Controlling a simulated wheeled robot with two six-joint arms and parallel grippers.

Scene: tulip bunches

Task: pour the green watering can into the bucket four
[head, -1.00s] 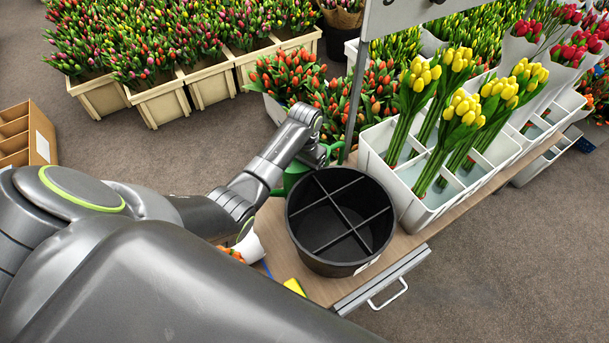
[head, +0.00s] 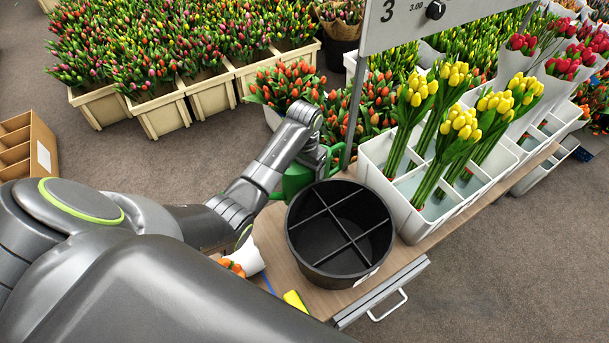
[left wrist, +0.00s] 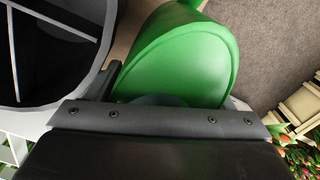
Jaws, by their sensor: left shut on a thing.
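The green watering can (head: 297,180) is at the back left of the black bucket (head: 340,262), close beside its rim, partly hidden by my arm. My left gripper (head: 321,158) is shut on the can; its fingers are mostly hidden. In the left wrist view the can's rounded green body (left wrist: 185,60) fills the middle, in front of my gripper. The bucket (left wrist: 106,30) shows there at the left edge. The bucket is round, open and split by crossed dividers into four compartments; they look empty of flowers. I cannot tell whether the can touches the table. My right gripper is out of view.
The wooden table (head: 275,232) carries a white divided crate (head: 415,222) with yellow tulips, right of the bucket. A sign post (head: 354,105) stands behind the can. An orange tulip bunch (head: 232,267) in white wrap and a yellow object (head: 295,300) lie in front.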

